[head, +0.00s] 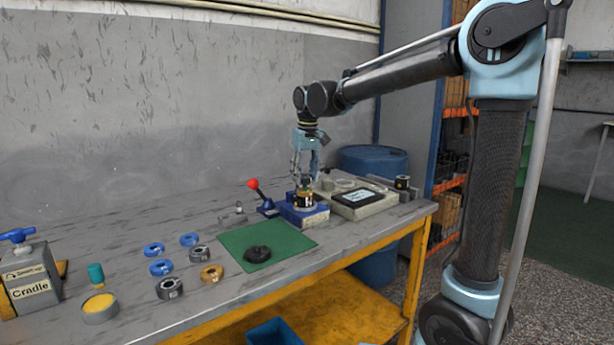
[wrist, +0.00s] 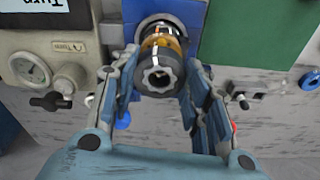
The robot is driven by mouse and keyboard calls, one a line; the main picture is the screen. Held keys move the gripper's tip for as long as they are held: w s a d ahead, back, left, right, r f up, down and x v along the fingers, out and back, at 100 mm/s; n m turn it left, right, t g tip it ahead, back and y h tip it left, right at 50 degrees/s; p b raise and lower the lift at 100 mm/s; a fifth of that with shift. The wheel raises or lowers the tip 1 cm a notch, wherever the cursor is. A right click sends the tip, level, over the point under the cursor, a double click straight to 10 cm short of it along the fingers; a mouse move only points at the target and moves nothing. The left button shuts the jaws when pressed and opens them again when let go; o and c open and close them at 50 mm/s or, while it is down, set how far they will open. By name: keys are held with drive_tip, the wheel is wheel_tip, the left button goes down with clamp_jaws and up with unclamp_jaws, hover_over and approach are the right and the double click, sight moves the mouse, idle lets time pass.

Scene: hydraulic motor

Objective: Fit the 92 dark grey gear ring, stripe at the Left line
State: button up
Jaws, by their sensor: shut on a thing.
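My gripper (head: 307,172) points down over the blue fixture (head: 303,215) near the right end of the bench. In the wrist view its two fingers (wrist: 162,72) stand on either side of a dark grey ring (wrist: 160,78) with a notched hole, and are shut on it. The ring is in line with a stack with a gold band (wrist: 163,45) on the blue fixture (wrist: 182,14). I cannot tell whether ring and stack touch. No stripe or Left line can be made out. Other dark grey rings (head: 170,289) lie at the bench's front left.
A green mat (head: 290,236) holds a black part (head: 257,254). Blue rings (head: 154,249) and a Cradle block (head: 30,278) lie further left.

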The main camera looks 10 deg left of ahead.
drive_tip(key=shift+f, duration=0.5)
drive_tip(key=shift+f, duration=0.25)
drive_tip(key=shift+f, duration=0.45)
idle(0.6)
drive_tip(key=o, duration=1.4)
drive_tip(key=o, duration=0.4)
